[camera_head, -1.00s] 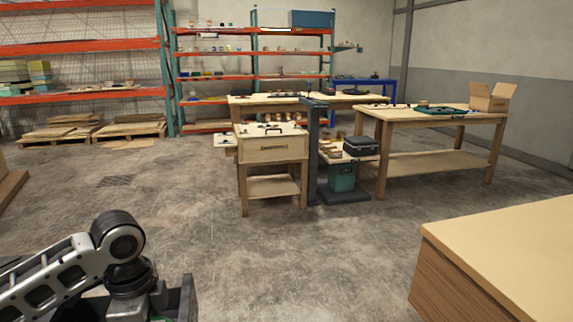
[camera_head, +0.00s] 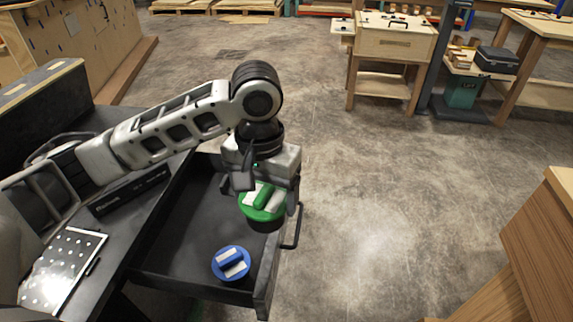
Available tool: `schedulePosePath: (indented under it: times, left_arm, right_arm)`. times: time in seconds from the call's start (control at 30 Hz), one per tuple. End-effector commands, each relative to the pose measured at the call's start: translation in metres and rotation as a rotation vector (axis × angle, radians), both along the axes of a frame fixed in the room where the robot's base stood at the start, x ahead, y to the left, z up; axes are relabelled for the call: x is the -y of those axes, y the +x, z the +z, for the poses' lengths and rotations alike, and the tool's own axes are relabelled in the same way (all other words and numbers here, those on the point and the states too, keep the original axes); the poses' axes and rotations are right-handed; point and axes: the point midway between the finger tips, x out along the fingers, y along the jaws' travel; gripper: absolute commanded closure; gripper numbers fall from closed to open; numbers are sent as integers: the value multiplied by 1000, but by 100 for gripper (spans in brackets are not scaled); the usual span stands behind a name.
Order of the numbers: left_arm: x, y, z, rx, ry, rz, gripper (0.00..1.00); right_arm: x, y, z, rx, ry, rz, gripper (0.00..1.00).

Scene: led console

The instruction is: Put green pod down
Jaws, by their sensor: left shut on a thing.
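The green pod (camera_head: 261,207) is round, with a green top, a raised green bar and white patches, and a dark lower part. My left gripper (camera_head: 250,188) is shut on it, above the right side of an open black drawer (camera_head: 184,238). I cannot tell whether the pod touches the drawer. A blue pod (camera_head: 231,263) with a white patch sits in the drawer, nearer to me. My right gripper is not in view.
The drawer is pulled out from a black console (camera_head: 125,225) with a white dotted panel (camera_head: 62,262) on top. The drawer's handle (camera_head: 292,226) is on its right side. A wooden cabinet (camera_head: 545,240) stands at the right. The floor between is clear.

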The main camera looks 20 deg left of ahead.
Motion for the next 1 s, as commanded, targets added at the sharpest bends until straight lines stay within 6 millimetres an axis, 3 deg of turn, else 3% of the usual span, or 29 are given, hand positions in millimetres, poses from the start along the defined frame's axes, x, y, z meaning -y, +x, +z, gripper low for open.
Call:
schedulePosePath:
  times: [0.17, 0.4, 0.53, 0.7, 1.0]
  left_arm:
    - [-19, 24, -35, -14, -3, 58, 41]
    - [-74, 71, -97, -12, -6, 176, 41]
    - [-98, 85, -116, -4, -1, 215, 41]
    - [-110, 91, -139, -2, 2, 232, 41]
    - [-110, 91, -177, 0, 2, 231, 41]
  right_arm:
    - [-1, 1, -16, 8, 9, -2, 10]
    - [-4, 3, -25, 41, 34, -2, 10]
    - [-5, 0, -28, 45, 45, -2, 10]
    - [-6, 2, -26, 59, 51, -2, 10]
    - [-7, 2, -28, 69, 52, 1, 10]
